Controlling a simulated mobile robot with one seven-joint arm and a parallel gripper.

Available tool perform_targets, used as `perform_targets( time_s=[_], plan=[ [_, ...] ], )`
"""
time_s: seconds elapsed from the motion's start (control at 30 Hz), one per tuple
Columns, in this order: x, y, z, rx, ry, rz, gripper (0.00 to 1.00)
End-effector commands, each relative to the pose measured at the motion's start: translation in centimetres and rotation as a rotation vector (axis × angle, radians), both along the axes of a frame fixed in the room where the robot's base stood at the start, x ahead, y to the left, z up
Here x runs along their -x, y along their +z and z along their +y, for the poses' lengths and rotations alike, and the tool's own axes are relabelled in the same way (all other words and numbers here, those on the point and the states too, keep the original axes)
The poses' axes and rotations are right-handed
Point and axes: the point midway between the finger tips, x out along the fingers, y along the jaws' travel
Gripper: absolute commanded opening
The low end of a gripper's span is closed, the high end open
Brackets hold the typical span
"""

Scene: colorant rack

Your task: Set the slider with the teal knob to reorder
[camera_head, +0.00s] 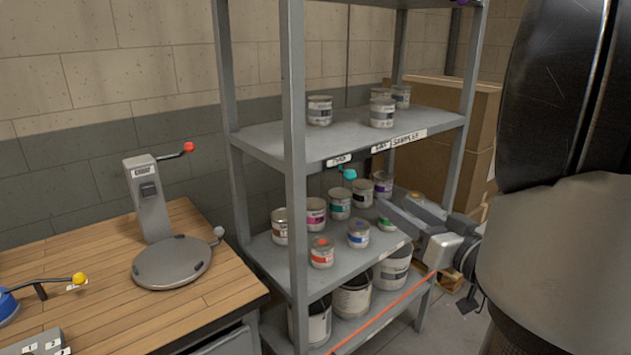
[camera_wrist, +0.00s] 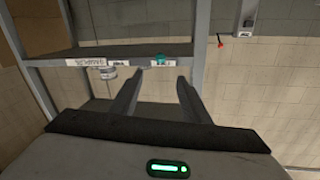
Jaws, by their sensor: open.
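The teal knob (camera_head: 349,174) of the slider hangs at the front edge of the middle shelf, just below and right of the left label (camera_head: 338,160). A second label (camera_head: 380,147) is further right on that edge; the wording of both is too small to read surely. In the wrist view, which looks upside down, the teal knob (camera_wrist: 160,59) shows ahead between my fingertips. My gripper (camera_head: 388,208) is open and empty, in front of the rack and lower right of the knob in the head view. It also shows in the wrist view (camera_wrist: 161,76), apart from the knob.
A rack post (camera_head: 294,180) stands left of the knob. Paint cans, including a teal-labelled one (camera_head: 340,204), stand on the shelf below. A SAMPLER label (camera_head: 408,138) is further right. A wooden bench (camera_head: 215,300) with a dispenser (camera_head: 148,200) and red-knobbed lever is at left.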

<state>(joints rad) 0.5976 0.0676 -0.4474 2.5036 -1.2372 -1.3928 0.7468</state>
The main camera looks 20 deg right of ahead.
Motion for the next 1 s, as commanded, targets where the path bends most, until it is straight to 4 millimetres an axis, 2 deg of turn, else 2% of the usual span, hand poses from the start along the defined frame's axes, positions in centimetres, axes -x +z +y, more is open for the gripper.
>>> perform_targets(
  time_s=[0.4, 0.6, 0.8, 1.0],
  plan=[
    [-9.0, -0.1, 1.6, 0.001, 0.005, 0.0, 0.43],
    [-12.8, 0.0, 2.1, 0.001, 0.004, -0.001, 0.43],
    [-15.0, 0.0, 2.4, 0.001, 0.001, 0.0, 0.43],
    [-15.6, 0.0, 2.5, 0.0, 0.0, 0.0, 0.43]
  ],
)
